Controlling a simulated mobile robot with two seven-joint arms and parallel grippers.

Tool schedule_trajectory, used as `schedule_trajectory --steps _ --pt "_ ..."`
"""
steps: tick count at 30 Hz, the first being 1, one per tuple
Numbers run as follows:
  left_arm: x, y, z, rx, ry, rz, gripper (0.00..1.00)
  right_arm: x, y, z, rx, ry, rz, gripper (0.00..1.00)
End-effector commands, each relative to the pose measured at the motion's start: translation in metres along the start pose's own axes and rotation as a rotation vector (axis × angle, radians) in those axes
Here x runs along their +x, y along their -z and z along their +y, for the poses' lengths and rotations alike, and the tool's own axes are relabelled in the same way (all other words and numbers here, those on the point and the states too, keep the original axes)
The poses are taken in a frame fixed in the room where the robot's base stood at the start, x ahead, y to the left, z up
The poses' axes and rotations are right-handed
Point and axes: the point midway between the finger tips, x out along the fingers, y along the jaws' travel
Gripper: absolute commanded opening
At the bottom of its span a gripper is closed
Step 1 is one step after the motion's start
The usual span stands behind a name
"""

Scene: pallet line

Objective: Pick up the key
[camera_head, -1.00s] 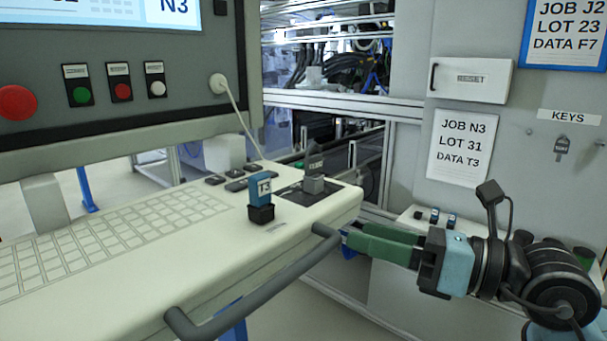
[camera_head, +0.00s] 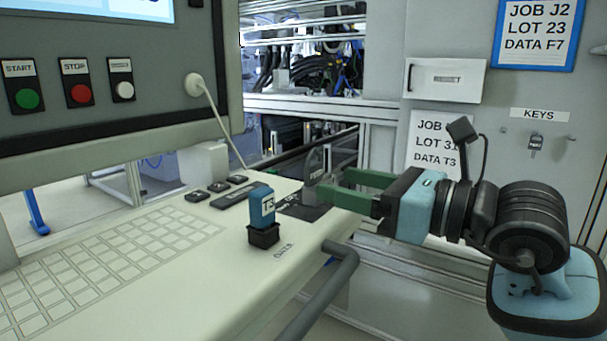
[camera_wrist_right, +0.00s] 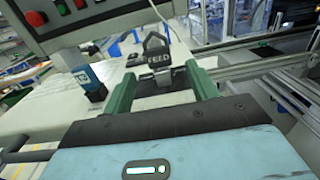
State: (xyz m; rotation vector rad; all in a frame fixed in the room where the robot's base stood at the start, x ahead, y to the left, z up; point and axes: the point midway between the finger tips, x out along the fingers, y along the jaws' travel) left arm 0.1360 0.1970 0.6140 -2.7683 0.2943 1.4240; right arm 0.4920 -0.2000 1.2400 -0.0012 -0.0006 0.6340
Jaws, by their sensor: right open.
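A dark grey key (camera_head: 314,163) with a flat rounded head stands upright on the console's dark panel. In the right wrist view, the key (camera_wrist_right: 156,42) shows above a block lettered FEED (camera_wrist_right: 158,60). My right gripper (camera_head: 328,188) is open, with its green fingers level and pointing left at the key. In the right wrist view, the gripper (camera_wrist_right: 163,74) has a finger on either side of the FEED block; I cannot tell whether they touch it. Another small key (camera_head: 536,142) hangs on the wall under the KEYS label. My left gripper is out of view.
A blue T3 plug (camera_head: 262,207) sits in a black socket on the console, left of the gripper. The console (camera_head: 215,270) has a keyboard and a dark front handrail (camera_head: 330,285). A monitor panel (camera_head: 110,85) overhangs at upper left. A small wall box (camera_head: 445,80) is behind.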

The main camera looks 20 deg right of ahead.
Motion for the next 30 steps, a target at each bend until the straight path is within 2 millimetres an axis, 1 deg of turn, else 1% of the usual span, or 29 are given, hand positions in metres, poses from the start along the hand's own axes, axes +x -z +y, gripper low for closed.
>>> schedule_trajectory --steps 9,14,17,21,24,27,30 --pt "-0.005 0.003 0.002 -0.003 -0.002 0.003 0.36 0.025 -0.002 0.001 0.001 -0.002 -0.001 0.58" --pt "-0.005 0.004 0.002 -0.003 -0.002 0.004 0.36 0.029 -0.002 0.0 0.002 -0.002 0.0 0.58" --pt "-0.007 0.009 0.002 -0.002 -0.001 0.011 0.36 0.038 -0.007 0.001 0.002 -0.004 -0.002 0.58" --pt "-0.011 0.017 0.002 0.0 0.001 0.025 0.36 0.058 -0.014 0.002 -0.001 -0.003 -0.002 0.58" --pt "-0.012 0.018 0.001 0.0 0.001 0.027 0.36 0.07 -0.011 0.002 0.002 -0.004 -0.002 0.58" --pt "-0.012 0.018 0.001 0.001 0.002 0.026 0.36 0.076 -0.01 0.001 0.001 -0.002 -0.001 0.58" --pt "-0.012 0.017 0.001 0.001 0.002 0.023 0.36 0.078 -0.009 0.001 0.0 -0.002 0.0 0.58"
